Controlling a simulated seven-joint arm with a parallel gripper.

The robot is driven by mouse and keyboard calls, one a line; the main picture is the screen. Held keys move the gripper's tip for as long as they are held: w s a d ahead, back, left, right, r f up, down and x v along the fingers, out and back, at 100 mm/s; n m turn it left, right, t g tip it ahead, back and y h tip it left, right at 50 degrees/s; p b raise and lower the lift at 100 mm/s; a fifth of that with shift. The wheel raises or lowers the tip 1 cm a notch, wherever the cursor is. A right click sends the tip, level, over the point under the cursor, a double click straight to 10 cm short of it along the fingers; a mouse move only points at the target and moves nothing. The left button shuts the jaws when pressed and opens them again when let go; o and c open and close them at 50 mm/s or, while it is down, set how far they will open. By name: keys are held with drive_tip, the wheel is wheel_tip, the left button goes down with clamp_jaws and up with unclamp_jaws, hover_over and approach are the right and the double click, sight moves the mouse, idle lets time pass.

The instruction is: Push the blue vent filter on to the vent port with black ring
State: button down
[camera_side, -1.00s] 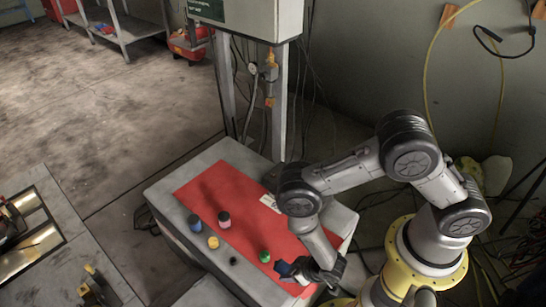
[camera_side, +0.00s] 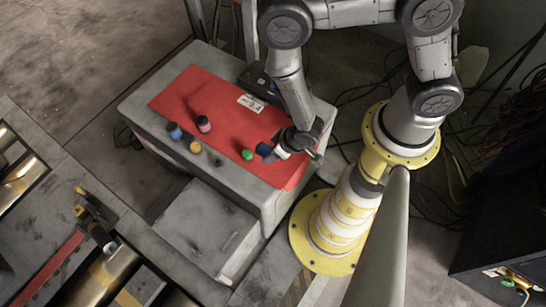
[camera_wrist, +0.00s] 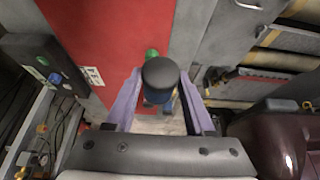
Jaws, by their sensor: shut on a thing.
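My gripper (camera_side: 285,150) is over the front right of the red mat, close to a green-topped cylinder (camera_side: 247,155). In the wrist view its two pale purple fingers (camera_wrist: 157,108) are shut on the blue vent filter (camera_wrist: 158,97), which has a wide dark round cap on top. The filter (camera_side: 265,151) shows as a small dark blue piece at the fingertips in the side view. Whether it touches the mat I cannot tell. I cannot make out a vent port with a black ring in either view.
A dark control box (camera_wrist: 45,68) lies beside the red mat (camera_side: 190,88). A roller bench (camera_side: 60,195) stands at left.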

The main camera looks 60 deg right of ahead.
drive_tip(key=shift+r, duration=0.75)
drive_tip(key=s+d+f+m+g, duration=0.3)
drive_tip(key=d+f+m+g, duration=0.25)
drive_tip(key=m, duration=0.35)
drive_tip(key=w+a+f+m+g+y, duration=0.1)
drive_tip(key=w+a+f+m+y, duration=0.15)
drive_tip(key=a+m+y, duration=0.4)
drive_tip(key=w+a+r+m+t+y, duration=0.2)
drive_tip(key=w+r+m+t, duration=0.15)
drive_tip(key=w, duration=0.65)
drive_tip(key=w+a+r+m+t+y, duration=0.1)
drive_tip(key=w+a+r+m+t, duration=0.2)
drive_tip(key=w, duration=0.7)
drive_tip(key=shift+m+y, duration=0.35)
drive_tip(key=shift+m, duration=0.25)
drive_tip(key=shift+s+d+f, duration=0.1)
drive_tip(key=shift+d+f, duration=0.1)
drive_tip(key=shift+f, duration=1.5)
drive_tip(key=shift+w+d+f, duration=0.1)
drive_tip(key=shift+d+f, duration=0.05)
drive_tip(key=shift+f, duration=1.55)
drive_tip(key=shift+s+d+f, duration=0.1)
drive_tip(key=shift+d+f, duration=0.1)
drive_tip(key=shift+f, duration=1.5)
